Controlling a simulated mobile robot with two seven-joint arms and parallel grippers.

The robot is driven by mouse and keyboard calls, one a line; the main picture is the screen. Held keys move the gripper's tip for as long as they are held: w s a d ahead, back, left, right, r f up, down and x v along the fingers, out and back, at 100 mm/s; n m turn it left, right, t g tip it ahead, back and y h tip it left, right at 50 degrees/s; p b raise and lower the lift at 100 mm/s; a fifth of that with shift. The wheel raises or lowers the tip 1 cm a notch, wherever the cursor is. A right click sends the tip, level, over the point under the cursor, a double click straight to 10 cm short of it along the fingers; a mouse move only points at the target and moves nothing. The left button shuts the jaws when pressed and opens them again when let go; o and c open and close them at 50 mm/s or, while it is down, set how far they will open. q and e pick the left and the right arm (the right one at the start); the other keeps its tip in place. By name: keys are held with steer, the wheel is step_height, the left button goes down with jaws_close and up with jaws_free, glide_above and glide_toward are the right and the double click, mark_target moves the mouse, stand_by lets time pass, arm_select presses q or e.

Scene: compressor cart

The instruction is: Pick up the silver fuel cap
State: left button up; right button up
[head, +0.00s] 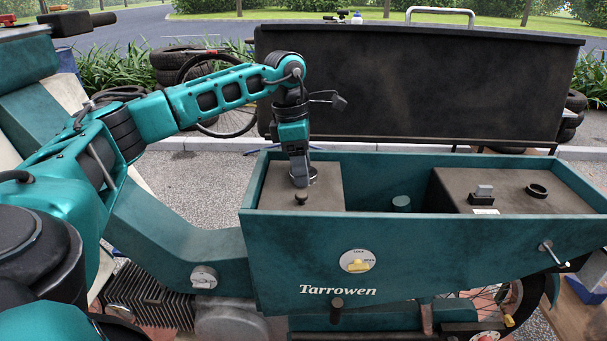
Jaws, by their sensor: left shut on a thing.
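My left gripper (301,178) points down into the left end of the teal cart body (400,258). It is shut on the silver fuel cap (313,173), at the top of a dark brown box (328,186) inside the cart. Only a silver rim of the cap shows beside the fingers, which hide most of it. I cannot tell whether the cap is seated or lifted slightly. My right gripper is not in view.
A small dark knob (301,198) stands just in front of the fingers. A grey-teal cylinder (401,203) sits in the cart's middle. A second dark box (515,195) at right carries a black ring (537,190).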

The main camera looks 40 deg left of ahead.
arm_select(q)
steer(key=shift+c, duration=1.4)
step_height(320, 180, up, 20)
steer(key=p, duration=0.1)
steer(key=shift+p, duration=0.35)
